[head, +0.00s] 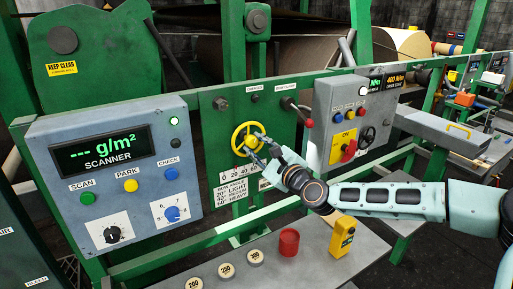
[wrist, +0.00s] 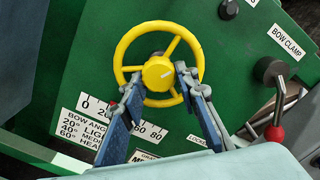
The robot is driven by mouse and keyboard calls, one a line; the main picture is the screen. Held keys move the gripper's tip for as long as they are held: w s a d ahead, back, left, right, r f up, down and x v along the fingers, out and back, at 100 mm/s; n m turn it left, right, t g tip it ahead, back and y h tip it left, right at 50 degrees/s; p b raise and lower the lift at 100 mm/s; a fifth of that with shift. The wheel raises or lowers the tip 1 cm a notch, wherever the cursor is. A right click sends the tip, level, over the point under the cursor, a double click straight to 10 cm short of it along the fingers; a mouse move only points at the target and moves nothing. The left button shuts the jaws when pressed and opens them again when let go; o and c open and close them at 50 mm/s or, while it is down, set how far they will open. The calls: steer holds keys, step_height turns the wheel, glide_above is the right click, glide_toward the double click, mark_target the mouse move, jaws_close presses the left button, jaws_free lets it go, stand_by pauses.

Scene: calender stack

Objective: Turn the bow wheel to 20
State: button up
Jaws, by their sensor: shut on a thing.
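The yellow bow wheel (head: 235,138) is on the green panel, and it also shows in the wrist view (wrist: 122,52). My gripper (head: 257,146) reaches it from the lower right. In the wrist view my blue fingers (wrist: 160,78) stand on either side of the yellow hub (wrist: 158,74), shut on it inside the rim. The hub face has a small mark. Below the wheel is a white scale (head: 236,175) with 0, 20, 40 and more.
A red-knobbed lever (wrist: 274,132) stands right of the wheel, near the BOW CLAMP label (wrist: 285,42). The scanner box (head: 110,165) is at left and a grey control box (head: 345,125) at right. A red cylinder (head: 289,242) and yellow device (head: 342,236) stand on the shelf below.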

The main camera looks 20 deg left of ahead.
steer(key=m+b, duration=0.2)
steer(key=m, duration=0.4)
steer(key=shift+m, duration=0.3)
steer(key=m+b, duration=0.1)
steer(key=m, duration=0.4)
steer(key=shift+s+a+b, duration=0.1)
steer(key=shift+b, duration=0.3)
steer(key=shift+m, duration=0.3)
steer(key=o, duration=1.1)
steer(key=shift+o, duration=0.2)
steer(key=v, duration=1.2)
steer(key=shift+s+a, duration=0.1)
